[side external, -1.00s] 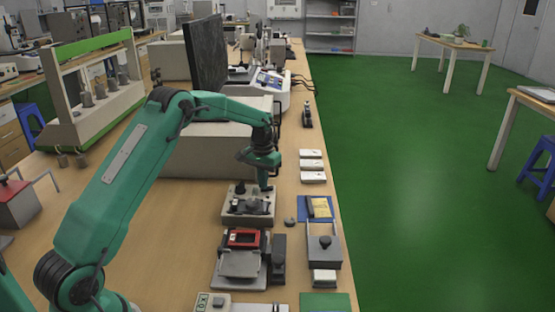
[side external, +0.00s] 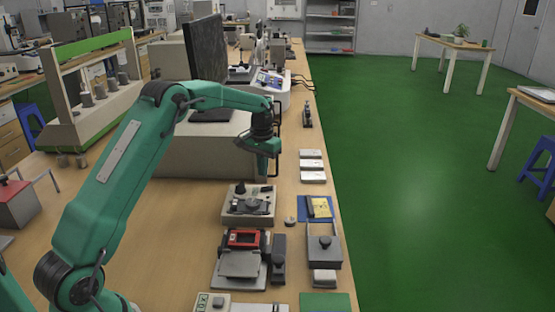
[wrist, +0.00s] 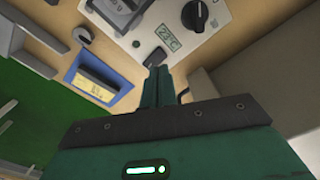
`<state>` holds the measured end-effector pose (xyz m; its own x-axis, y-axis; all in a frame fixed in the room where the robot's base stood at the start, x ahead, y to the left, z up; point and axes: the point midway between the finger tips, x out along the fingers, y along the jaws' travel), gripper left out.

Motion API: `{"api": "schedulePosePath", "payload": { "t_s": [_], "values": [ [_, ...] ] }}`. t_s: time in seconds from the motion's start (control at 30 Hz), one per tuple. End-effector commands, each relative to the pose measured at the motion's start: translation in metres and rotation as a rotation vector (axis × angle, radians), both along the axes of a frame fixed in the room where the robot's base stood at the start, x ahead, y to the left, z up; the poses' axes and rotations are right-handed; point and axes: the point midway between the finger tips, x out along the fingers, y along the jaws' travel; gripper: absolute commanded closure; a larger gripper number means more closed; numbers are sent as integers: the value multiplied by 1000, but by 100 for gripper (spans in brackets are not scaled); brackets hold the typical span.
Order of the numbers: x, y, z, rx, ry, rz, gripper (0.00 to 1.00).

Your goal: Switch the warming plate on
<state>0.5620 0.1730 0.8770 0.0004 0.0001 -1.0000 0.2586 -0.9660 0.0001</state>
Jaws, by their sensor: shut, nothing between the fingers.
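The warming plate (side external: 232,212) is a pale box on the bench, with a dark knob (wrist: 195,16) and a small greenish display (wrist: 168,37) that seems to read 23 °C. A black switch-like piece (wrist: 154,55) stands at its corner edge, beside the display; its setting is not clear. My gripper (side external: 275,172) is shut and empty, above and just behind that corner in the side view. In the wrist view my closed fingers (wrist: 157,80) point toward the black piece, which their tips partly overlap.
A blue pad with a yellow packet (side external: 321,207) and a small round grey object (side external: 290,221) lie to the right. A red-framed device (side external: 243,239) stands in front. White boxes (side external: 312,165) line the bench edge, and a large grey box (side external: 190,158) stands to the left.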

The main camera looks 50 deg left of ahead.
Motion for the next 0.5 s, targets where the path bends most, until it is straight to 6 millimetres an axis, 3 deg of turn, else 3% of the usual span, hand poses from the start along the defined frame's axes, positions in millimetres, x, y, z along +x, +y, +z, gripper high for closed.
{"api": "schedulePosePath", "payload": {
  "t_s": [0.5],
  "values": [
    [0,0,22,0,0,0,100]
  ]
}}
